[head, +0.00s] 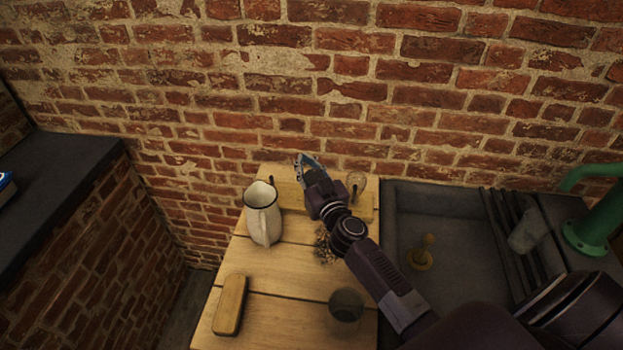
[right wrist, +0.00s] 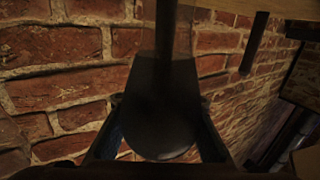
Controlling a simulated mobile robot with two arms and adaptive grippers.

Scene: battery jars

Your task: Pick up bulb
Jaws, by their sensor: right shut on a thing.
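My right gripper (head: 308,164) is at the back of the wooden counter, above a wooden strip with dark pegs. In the right wrist view its two fingers (right wrist: 160,140) are on either side of a dark, rounded bulb (right wrist: 162,128), shut on it. A dark stem and a see-through part of the bulb run up to the top edge of that view. I cannot tell whether the bulb is clear of its peg. In the head view the gripper hides it. A second clear glass bulb (head: 356,181) stands to the right. My left gripper is not in view.
A white jug (head: 263,215) stands left of my arm. A wooden block (head: 229,305) and a glass (head: 346,304) are nearer the front. A dark sink (head: 430,205) with a green tap (head: 592,228) lies right. The brick wall (head: 330,100) is close behind.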

